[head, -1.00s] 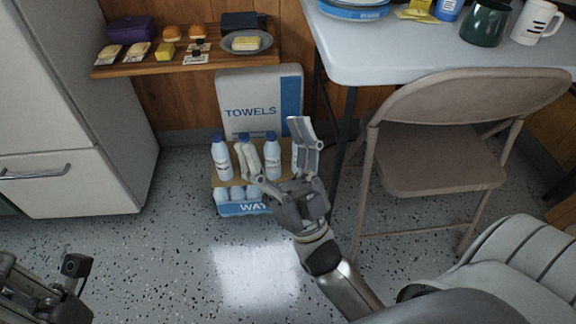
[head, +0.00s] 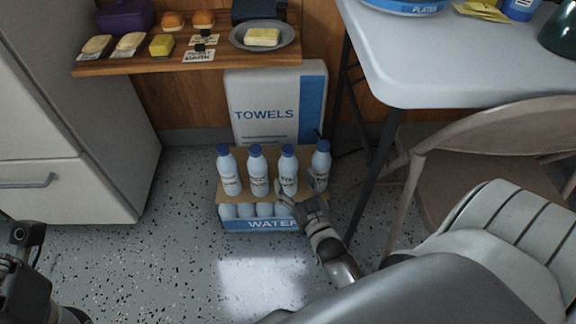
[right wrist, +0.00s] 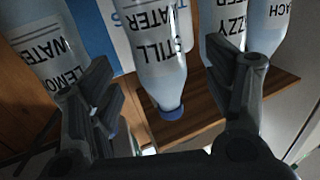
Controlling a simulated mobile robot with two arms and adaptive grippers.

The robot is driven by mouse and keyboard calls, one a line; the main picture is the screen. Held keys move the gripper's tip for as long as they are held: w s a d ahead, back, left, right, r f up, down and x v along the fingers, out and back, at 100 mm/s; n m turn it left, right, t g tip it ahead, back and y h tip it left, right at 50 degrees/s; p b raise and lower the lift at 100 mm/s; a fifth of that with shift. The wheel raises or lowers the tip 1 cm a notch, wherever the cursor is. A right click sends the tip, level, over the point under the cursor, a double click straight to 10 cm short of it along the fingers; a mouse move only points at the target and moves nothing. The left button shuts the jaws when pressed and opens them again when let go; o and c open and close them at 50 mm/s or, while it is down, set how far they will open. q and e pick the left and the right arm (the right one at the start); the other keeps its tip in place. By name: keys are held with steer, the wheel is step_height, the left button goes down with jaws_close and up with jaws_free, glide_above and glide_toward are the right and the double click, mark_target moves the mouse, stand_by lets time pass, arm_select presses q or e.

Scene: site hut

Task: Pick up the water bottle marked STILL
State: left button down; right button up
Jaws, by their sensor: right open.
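My right gripper (head: 302,193) is open, low in front of the right part of the row. In the right wrist view (right wrist: 160,75) the STILL bottle shows between its spread fingers. My left gripper (head: 25,255) is partly in view at the lower left; its jaws are unclear.
A LEMON bottle (head: 320,167) and a FIZZY bottle (head: 258,172) flank the STILL one closely; a PEACH bottle (head: 229,170) is at the left end. A TOWELS box (head: 265,85) stands behind. A table (head: 420,65) and chair (head: 490,130) are to the right. The left floor is clear.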

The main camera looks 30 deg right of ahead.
mark_target(292, 174)
steer(key=shift+r+b+x, duration=0.2)
steer(key=shift+b+x, duration=0.5)
steer(key=shift+x, duration=0.7)
steer(key=shift+r+b+x, duration=0.2)
steer(key=shift+b+x, duration=0.5)
steer(key=shift+x, duration=0.7)
steer(key=shift+s, duration=0.1)
steer(key=shift+r, duration=0.1)
steer(key=c, duration=1.5)
